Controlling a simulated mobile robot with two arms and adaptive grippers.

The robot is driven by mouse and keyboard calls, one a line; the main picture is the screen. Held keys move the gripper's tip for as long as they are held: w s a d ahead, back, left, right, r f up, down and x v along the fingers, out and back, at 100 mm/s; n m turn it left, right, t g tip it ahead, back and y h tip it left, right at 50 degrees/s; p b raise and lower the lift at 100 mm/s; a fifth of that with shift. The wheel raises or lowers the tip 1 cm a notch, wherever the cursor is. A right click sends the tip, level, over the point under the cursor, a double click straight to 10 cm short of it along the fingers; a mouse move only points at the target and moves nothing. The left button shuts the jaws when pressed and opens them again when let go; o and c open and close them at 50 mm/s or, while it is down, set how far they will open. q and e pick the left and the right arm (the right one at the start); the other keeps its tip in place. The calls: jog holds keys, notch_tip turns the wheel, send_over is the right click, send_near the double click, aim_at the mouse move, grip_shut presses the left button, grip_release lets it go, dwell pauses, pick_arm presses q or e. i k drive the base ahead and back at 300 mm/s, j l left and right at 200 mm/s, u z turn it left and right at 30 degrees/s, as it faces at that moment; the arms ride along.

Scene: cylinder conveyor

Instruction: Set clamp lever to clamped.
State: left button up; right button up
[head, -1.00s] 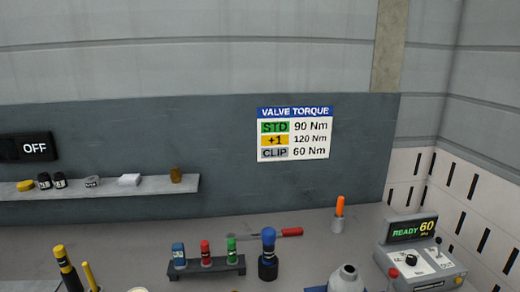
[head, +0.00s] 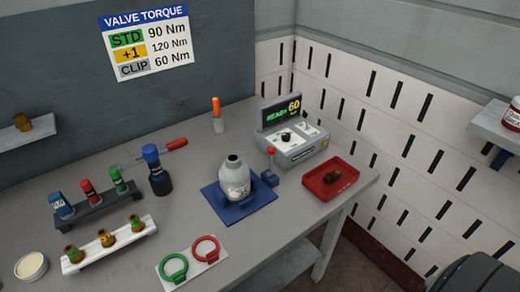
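A grey bottle-shaped valve body (head: 235,178) stands upright on a blue square fixture plate (head: 222,207). A lever with a red ball knob (head: 271,150) rises beside it, at the plate's right, above a small blue block (head: 270,179). The lever looks roughly upright; I cannot tell whether this is its clamped or unclamped position. Neither of my grippers is in view.
A grey control box (head: 290,146) reading READY 60 stands behind the fixture. A red tray (head: 314,184) with a dark lump is to the right, near the table edge. Racks (head: 98,206) with coloured pieces stand left. Green and red rings (head: 205,249) lie in front.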

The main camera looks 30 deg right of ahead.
aim_at(271, 151)
jog(key=k+l+u, duration=0.1)
jog(key=k+l, duration=0.25)
jog(key=l, duration=0.2)
jog(key=k+l+u, duration=0.1)
jog(key=k+l, duration=0.25)
jog(key=l, duration=0.15)
